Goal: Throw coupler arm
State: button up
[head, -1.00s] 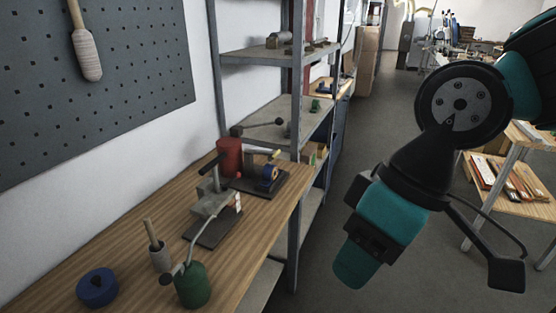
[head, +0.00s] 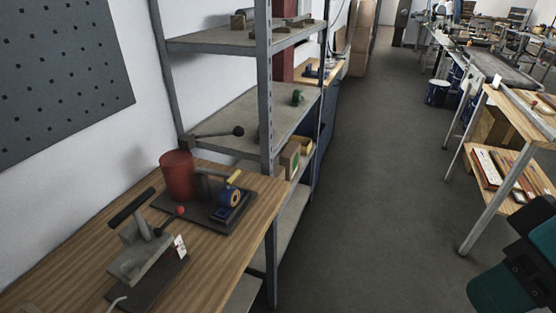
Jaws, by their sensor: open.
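No part is plainly marked as the coupler arm, so I cannot tell which it is. A grey device (head: 140,262) on a dark base stands on the wooden bench at lower left. My gripper is out of view; only teal and black pieces of my arm show at the lower right edge.
The wooden bench (head: 225,260) meets a grey metal shelf rack (head: 266,110). A blue reel with a yellow handle (head: 232,197) sits beside the red cylinder. The grey floor aisle (head: 370,190) is clear. A slatted wooden table (head: 505,205) and a conveyor (head: 510,72) stand right.

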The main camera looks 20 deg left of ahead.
aim_at(228, 178)
jog(key=u, duration=0.05)
jog(key=i, duration=0.95)
jog(key=u, duration=0.55)
